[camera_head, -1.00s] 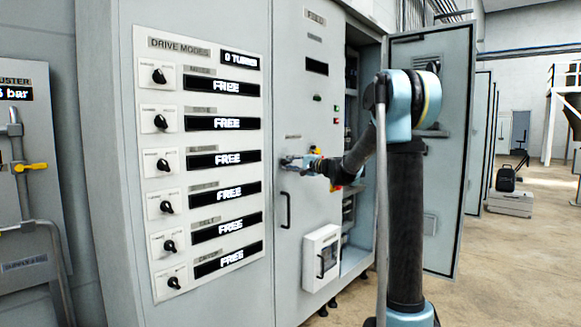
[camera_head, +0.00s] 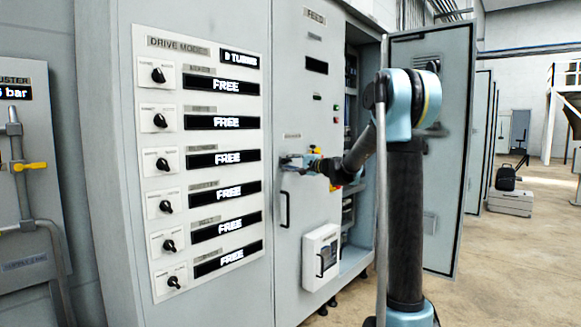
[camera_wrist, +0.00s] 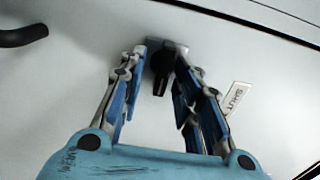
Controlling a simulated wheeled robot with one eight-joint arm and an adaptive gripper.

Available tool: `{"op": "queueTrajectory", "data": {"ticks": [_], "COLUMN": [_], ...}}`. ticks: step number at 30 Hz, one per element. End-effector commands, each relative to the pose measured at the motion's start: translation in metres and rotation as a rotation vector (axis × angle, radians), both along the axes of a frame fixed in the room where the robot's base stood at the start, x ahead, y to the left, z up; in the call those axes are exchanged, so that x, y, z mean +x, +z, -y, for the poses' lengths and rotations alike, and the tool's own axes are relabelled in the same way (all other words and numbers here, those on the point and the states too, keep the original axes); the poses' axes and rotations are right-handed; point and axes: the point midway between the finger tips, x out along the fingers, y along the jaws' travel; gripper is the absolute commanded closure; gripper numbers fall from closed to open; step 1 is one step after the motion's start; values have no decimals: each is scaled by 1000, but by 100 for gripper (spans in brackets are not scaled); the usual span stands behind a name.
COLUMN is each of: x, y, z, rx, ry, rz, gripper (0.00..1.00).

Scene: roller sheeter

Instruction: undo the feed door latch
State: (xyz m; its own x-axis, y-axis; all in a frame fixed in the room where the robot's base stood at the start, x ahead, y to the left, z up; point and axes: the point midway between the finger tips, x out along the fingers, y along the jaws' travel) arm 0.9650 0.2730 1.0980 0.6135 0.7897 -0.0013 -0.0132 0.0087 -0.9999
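The feed door latch is a small black knob (camera_wrist: 161,68) on the pale door, at the top middle of the wrist view. My gripper (camera_wrist: 164,58) has one finger on each side of the knob, with the tips close to it. Whether the fingers press on it I cannot tell. A label reading SHUT (camera_wrist: 239,98) is right of the knob. In the head view, my gripper (camera_head: 290,162) is at the feed door (camera_head: 302,222), above its black handle (camera_head: 285,210); the latch is hidden there.
A drive modes panel (camera_head: 230,103) with several knobs and FREE displays is left of the door. A white box (camera_head: 320,257) is low on the door. Right of it is an open cabinet with its door (camera_head: 450,190) swung out.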

Motion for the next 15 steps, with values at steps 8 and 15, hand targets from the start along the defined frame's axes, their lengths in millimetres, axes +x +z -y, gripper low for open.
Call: {"op": "queueTrajectory", "data": {"ticks": [8, 15], "x": [-16, -45], "y": [0, -1], "z": [23, 60], "rx": [0, 1], "ry": [-2, -3], "rz": [0, -1], "gripper": [69, 69]}}
